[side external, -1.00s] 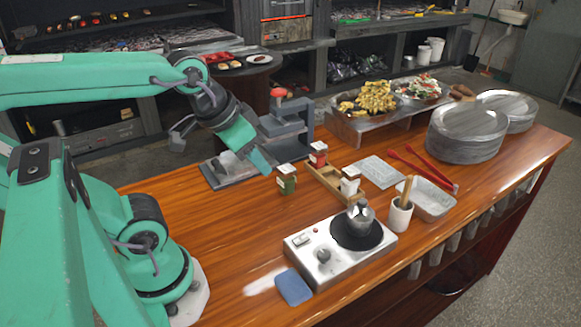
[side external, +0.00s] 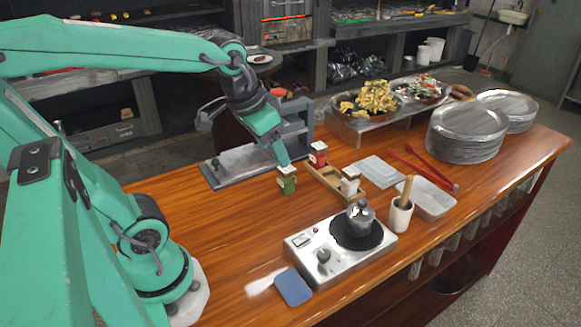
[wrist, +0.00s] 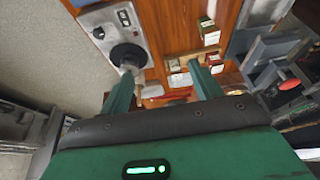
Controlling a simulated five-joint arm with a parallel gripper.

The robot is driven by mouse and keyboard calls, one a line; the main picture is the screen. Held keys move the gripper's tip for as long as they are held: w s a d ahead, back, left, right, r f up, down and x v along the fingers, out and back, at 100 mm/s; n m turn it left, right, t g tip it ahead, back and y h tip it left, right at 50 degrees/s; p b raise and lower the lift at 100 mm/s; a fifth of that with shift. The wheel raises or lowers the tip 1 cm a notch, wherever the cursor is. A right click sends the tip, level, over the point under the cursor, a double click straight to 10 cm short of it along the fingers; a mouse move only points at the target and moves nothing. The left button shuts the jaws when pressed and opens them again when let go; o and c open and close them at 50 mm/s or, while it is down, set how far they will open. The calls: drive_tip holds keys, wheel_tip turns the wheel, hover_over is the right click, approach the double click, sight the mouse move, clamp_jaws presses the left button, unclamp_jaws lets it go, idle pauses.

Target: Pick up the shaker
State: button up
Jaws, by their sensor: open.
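Three small shaker-like jars stand on the wooden counter: a green one (side external: 287,181), a red one (side external: 318,154) and a white one (side external: 350,181). The frames do not show which is the task's shaker. The green jar stands left of a small wooden caddy (side external: 322,184); the red and white jars are at the caddy. My gripper (side external: 283,160) is open and empty, just above and behind the green jar in the side view.
A hot plate (side external: 300,244) with a metal pot (side external: 360,214) stands in front. A grey press-like stand (side external: 216,175) is behind my gripper. A utensil cup (side external: 400,216), metal tray (side external: 442,205), red tongs (side external: 420,165) and plates (side external: 466,150) are to the right. The left counter is fairly clear.

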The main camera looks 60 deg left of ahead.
drive_tip(key=w+a+f+g, duration=0.2)
drive_tip(key=w+a+f, duration=0.3)
drive_tip(key=w+a, duration=0.25)
drive_tip(key=g, duration=0.2)
hover_over(288, 168)
drive_tip(key=shift+n, duration=0.4)
wheel_tip(288, 168, down, 8)
drive_tip(key=shift+d+f, duration=0.1)
drive_tip(key=shift+w+a+f, duration=0.1)
drive_tip(key=shift+a+f, duration=0.2)
drive_tip(key=shift+f, duration=1.35)
drive_tip(key=shift+d+f, duration=0.15)
drive_tip(key=shift+f, duration=2.45)
